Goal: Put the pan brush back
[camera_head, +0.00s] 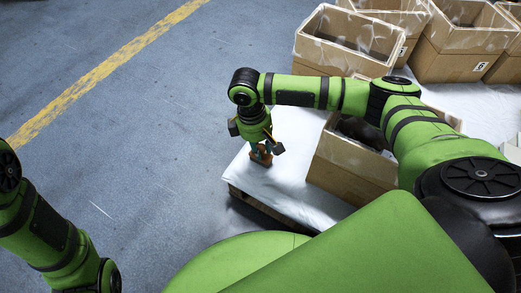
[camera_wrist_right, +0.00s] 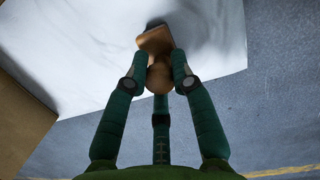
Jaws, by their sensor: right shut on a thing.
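The pan brush (camera_head: 261,159) shows as a small brown wooden piece at the left corner of the white-covered surface. In the right wrist view its rounded wooden handle (camera_wrist_right: 159,76) sits between the fingers, and a flat wooden part (camera_wrist_right: 155,40) lies beyond it. My right gripper (camera_head: 262,149) points down and is shut on the handle; its fingers (camera_wrist_right: 158,72) press on both sides. Bristles are not clearly visible. I cannot tell whether the brush touches the white surface. My left arm enters at the left edge, but its gripper is out of view.
The white-covered pallet (camera_head: 284,184) has an open cardboard box (camera_head: 345,165) right of my gripper, with dark contents partly hidden by my arm. More open boxes (camera_head: 335,50) stand at the back, one marked 6 (camera_head: 457,66). Grey floor (camera_head: 150,130) lies clear to the left.

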